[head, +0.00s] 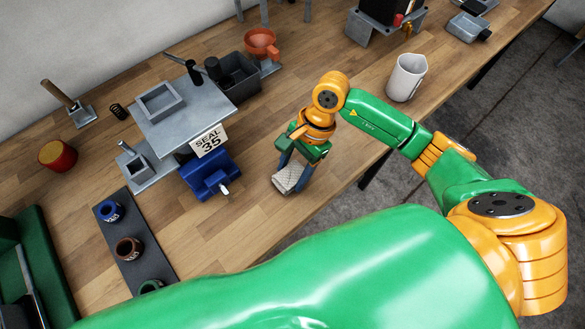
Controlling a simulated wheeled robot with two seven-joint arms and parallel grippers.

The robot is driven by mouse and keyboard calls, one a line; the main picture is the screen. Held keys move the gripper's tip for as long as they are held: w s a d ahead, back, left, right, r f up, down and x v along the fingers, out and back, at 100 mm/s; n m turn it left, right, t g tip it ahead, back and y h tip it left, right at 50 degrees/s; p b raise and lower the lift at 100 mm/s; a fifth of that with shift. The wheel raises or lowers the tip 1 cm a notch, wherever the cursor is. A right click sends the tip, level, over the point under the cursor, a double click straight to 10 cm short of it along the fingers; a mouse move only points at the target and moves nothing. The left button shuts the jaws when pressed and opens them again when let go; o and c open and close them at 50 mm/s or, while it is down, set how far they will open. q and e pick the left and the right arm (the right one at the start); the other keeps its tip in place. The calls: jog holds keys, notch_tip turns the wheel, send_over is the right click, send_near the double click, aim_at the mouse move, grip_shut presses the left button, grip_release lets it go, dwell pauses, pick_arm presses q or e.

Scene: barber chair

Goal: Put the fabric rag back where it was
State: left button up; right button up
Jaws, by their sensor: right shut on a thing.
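The fabric rag (289,179) is a small pale grey-white cloth at the front part of the wooden table. My right gripper (290,168) points down from the green and orange arm and is shut on the rag. The rag hangs at the fingertips; I cannot tell whether its lower edge touches the tabletop. My left gripper does not show.
A blue vise-like block (210,177) with a "SEAL 35" sign (209,141) stands just left of the rag. A dark mat (133,246) with small jars lies front left. A white mug (406,77) stands right. Bare wood (245,225) lies in front.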

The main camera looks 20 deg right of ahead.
jog(key=o, duration=1.2)
jog(key=shift+r+p, duration=0.35)
jog(key=shift+p, duration=0.2)
jog(key=b+v, duration=0.3)
jog(key=v, duration=0.8)
jog(key=shift+d+r+b, duration=0.2)
jog(key=shift+r+b, duration=0.1)
